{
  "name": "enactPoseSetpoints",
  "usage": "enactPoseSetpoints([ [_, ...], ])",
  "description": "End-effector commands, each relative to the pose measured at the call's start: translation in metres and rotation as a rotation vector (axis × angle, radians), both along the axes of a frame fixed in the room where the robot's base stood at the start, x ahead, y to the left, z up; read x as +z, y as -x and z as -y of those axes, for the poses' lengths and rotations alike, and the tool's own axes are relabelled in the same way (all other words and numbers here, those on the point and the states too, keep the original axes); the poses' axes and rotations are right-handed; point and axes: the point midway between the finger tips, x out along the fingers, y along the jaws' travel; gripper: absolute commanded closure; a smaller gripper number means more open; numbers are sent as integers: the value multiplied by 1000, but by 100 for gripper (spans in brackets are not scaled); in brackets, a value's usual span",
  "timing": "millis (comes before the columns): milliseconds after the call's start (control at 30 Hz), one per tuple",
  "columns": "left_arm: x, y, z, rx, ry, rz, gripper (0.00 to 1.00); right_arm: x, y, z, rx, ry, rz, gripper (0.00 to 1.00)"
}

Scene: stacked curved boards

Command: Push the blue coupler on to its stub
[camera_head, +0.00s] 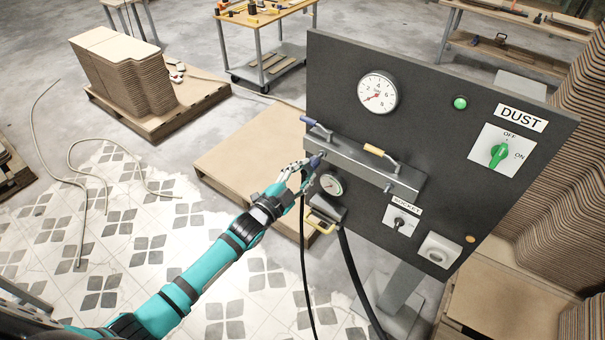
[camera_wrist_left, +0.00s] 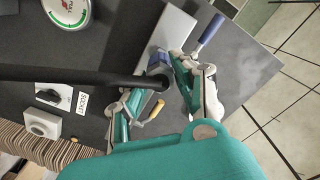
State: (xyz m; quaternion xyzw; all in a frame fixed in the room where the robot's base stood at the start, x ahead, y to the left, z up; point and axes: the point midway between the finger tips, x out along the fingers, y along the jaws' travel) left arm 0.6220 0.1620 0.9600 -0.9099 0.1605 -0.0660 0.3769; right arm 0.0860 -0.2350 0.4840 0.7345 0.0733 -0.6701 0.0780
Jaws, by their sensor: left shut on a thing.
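The blue coupler (camera_head: 315,161) is in my left gripper (camera_head: 301,170), at the left end of the grey metal manifold (camera_head: 350,162) on the dark panel. In the left wrist view the coupler (camera_wrist_left: 157,62) lies between the two fingers of my left gripper (camera_wrist_left: 155,85), its front close to the manifold face. A black hose (camera_wrist_left: 80,75) runs from its rear. Its stub is hidden behind the coupler and fingers, so I cannot tell how far the coupler sits on it. A bare stub (camera_head: 388,188) shows farther right. My right gripper is not in view.
A blue-handled valve (camera_head: 317,125) and a yellow-handled valve (camera_head: 380,153) sit on the manifold. A small gauge (camera_head: 331,184) and a yellow-handled fitting with a thick hose (camera_head: 322,222) are close below my gripper.

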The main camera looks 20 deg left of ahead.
Motion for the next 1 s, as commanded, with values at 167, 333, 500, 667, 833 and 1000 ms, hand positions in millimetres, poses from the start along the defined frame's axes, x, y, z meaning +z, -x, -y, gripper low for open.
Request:
enactPoseSetpoints([
  [167,0,-4,2,-1,0,1,100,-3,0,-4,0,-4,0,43],
  [333,-1,-7,3,-1,0,1,100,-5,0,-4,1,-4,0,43],
  [500,0,-11,4,-1,0,1,100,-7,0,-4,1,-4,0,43],
  [667,0,-14,6,-1,0,1,100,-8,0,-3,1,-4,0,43],
  [833,0,-18,7,-1,0,1,100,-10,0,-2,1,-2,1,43],
  [1000,0,-22,8,-1,0,2,100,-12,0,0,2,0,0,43],
])
